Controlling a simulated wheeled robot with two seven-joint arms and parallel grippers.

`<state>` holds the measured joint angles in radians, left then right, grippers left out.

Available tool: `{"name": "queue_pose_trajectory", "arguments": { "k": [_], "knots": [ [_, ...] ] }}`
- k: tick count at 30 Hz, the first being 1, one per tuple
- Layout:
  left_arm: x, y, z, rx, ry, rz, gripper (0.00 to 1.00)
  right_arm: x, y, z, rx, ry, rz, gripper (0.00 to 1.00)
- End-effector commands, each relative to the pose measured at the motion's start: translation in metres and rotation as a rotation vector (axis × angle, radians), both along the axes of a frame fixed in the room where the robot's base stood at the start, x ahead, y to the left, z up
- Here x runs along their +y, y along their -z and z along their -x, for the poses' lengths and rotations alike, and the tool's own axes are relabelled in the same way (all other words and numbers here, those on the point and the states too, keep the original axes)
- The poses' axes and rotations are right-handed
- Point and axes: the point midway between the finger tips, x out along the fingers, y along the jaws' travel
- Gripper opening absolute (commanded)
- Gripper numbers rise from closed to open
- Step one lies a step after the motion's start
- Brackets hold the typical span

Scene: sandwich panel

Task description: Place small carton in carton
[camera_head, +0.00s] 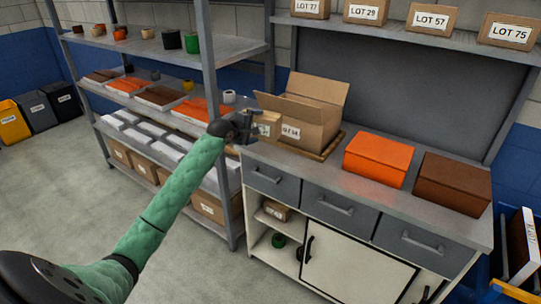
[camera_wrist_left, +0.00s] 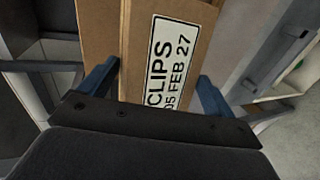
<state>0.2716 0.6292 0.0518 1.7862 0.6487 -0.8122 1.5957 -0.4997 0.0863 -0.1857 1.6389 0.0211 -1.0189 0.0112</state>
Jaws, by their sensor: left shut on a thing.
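The open carton (camera_head: 308,108) is a large brown cardboard box with raised flaps. It stands on a wooden tray (camera_head: 322,155) at the left end of the workbench. My left gripper (camera_head: 248,127) is at the front left of the open carton. It is shut on the small carton (camera_head: 268,124), a brown box held beside the big carton's left side. In the left wrist view the small carton (camera_wrist_left: 135,40) sits between the two blue fingers, with a white label reading "CLIPS 05 FEB 27". Whether it touches the big carton cannot be told. My right gripper is not in view.
An orange box (camera_head: 376,160) and a brown box (camera_head: 453,184) stand right of the carton on the workbench (camera_head: 420,212). A metal shelf rack (camera_head: 208,75) rises close to my left arm. Labelled boxes (camera_head: 430,22) line the shelf above the bench.

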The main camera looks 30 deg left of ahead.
Motion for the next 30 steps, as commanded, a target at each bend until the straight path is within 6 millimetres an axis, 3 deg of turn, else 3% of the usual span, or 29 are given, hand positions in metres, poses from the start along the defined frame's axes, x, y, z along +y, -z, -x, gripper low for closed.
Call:
{"name": "queue_pose_trajectory", "arguments": {
  "k": [12, 24, 30],
  "knots": [
    [-0.001, 0.054, 0.000, 0.000, 0.002, 0.002, 0.64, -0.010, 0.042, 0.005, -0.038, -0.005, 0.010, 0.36],
    [0.000, 0.094, 0.000, 0.000, 0.001, 0.001, 0.64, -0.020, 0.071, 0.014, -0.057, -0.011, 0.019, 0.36],
    [-0.001, 0.100, 0.000, -0.002, 0.001, 0.001, 0.64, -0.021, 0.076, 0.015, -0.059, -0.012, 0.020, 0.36]
  ]
}}
